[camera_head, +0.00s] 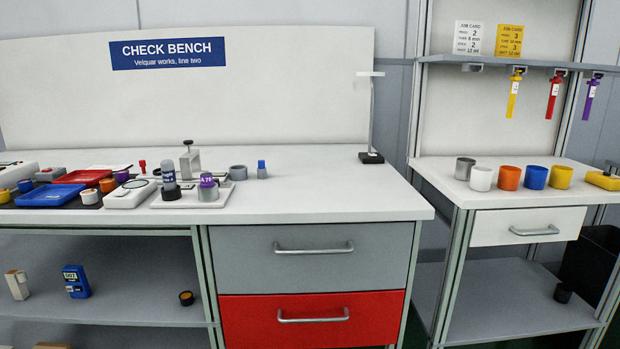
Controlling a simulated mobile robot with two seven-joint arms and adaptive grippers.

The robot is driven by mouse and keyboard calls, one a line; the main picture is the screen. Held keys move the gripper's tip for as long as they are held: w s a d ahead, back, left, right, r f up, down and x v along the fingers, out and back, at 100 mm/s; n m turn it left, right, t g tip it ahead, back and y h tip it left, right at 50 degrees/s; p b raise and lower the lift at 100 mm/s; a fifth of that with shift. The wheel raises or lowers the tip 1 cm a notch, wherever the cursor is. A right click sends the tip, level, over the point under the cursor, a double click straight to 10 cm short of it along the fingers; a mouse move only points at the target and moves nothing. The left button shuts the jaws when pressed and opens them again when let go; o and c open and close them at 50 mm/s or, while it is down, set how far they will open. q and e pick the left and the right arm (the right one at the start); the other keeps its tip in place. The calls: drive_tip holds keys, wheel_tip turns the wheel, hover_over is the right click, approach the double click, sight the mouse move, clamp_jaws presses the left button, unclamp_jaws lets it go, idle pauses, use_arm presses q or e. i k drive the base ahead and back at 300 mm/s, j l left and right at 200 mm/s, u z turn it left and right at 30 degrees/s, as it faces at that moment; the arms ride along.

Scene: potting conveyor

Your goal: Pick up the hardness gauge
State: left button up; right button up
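No label that I can read says which thing is the hardness gauge. A blue handheld device with a small display (76,281) stands upright on the shelf under the check bench. On the bench top (310,190), a grey and dark-blue cylinder (169,178) stands on a pale plate (226,196). Beside it on the plate is a grey cylinder with a purple band (208,190). A small metal stand with a dark knob (190,162) rises just behind them. Neither of my grippers is in view.
Blue (52,195) and red (82,178) trays and small parts crowd the bench's left. Its right is clear except for a lamp (371,157). Grey (312,255) and red (312,320) drawers are shut. Several cups, including an orange one (509,178), stand on the right table.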

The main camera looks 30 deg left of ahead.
sight(168, 165)
drive_tip(key=u, duration=1.55)
drive_tip(key=j+z, duration=0.15)
drive_tip(key=z, duration=0.3)
drive_tip(key=i+j+z, duration=0.1)
drive_tip(key=z, duration=0.4)
drive_tip(key=j+z, duration=0.2)
drive_tip(key=z, duration=0.25)
drive_tip(key=j+z, duration=0.25)
drive_tip(key=k+j+z, duration=0.2)
drive_tip(key=j, duration=0.25)
drive_tip(key=k+j+z, duration=0.1)
drive_tip(key=j+z, duration=0.15)
drive_tip(key=j, duration=0.1)
